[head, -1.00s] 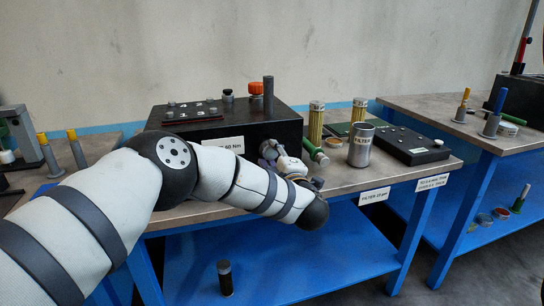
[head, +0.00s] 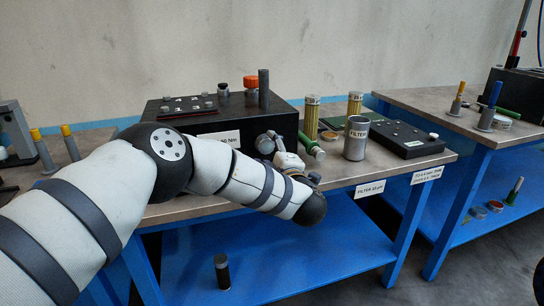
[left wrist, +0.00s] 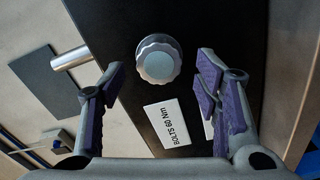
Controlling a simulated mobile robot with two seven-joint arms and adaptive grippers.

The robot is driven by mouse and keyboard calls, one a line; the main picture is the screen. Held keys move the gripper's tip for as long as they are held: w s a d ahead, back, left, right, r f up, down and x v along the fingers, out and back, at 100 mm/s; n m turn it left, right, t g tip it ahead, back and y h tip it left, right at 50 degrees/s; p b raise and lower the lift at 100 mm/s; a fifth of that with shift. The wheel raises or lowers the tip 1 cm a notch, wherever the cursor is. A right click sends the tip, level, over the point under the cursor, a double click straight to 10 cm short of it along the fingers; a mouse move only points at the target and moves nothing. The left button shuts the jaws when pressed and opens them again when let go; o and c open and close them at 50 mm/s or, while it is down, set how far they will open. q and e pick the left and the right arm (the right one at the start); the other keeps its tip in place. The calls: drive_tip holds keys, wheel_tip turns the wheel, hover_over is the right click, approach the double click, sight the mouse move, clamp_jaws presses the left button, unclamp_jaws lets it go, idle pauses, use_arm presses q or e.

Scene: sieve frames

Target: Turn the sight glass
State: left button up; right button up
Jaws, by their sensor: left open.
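A round silver knob with a scalloped rim and a pale face, which looks like the sight glass (left wrist: 158,60), sits on the black box in the left wrist view. My left gripper (left wrist: 160,84) is open, with its purple-padded fingers on either side of the knob's line, apart from it and empty. In the head view my left gripper (head: 277,145) is at the front face of the black box (head: 225,128), low on its right side. There the gripper hides most of what lies in front of it. My right gripper is in neither view.
A label reading BOLTS 60 Nm (left wrist: 168,122) is beside the knob. An orange cap (head: 250,82) and a grey post (head: 263,88) stand on the box.

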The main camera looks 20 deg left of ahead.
use_arm(q)
drive_tip(key=v, duration=1.1)
drive_tip(key=s+f+m+g+h, duration=0.25)
drive_tip(key=s+f+m, duration=0.3)
drive_tip(key=f, duration=0.35)
drive_tip(key=s+f+m+g+h, duration=0.2)
drive_tip(key=s+f+m+h, duration=0.25)
drive_tip(key=s+f, duration=0.35)
drive_tip(key=s+f+m+g+h, duration=0.25)
drive_tip(key=s+f+m, duration=0.25)
drive_tip(key=f, duration=0.5)
drive_tip(key=s+a+f+m+g, duration=0.1)
drive_tip(key=s+a+m+g, duration=0.1)
drive_tip(key=s, duration=0.8)
drive_tip(key=s+a+f+m+g, duration=0.1)
drive_tip(key=s+a+g, duration=0.3)
drive_tip(key=s, duration=0.7)
drive_tip(key=s+a+f+m+g, duration=0.1)
drive_tip(key=s+a+m+g, duration=0.1)
drive_tip(key=s, duration=0.8)
drive_tip(key=a+g, duration=0.1)
drive_tip(key=g, duration=0.1)
drive_tip(key=shift+s+a+f+m+g, duration=0.3)
drive_tip(key=shift+s+a+m, duration=0.05)
drive_tip(key=shift+a+m, duration=0.05)
drive_tip(key=shift+h, duration=0.25)
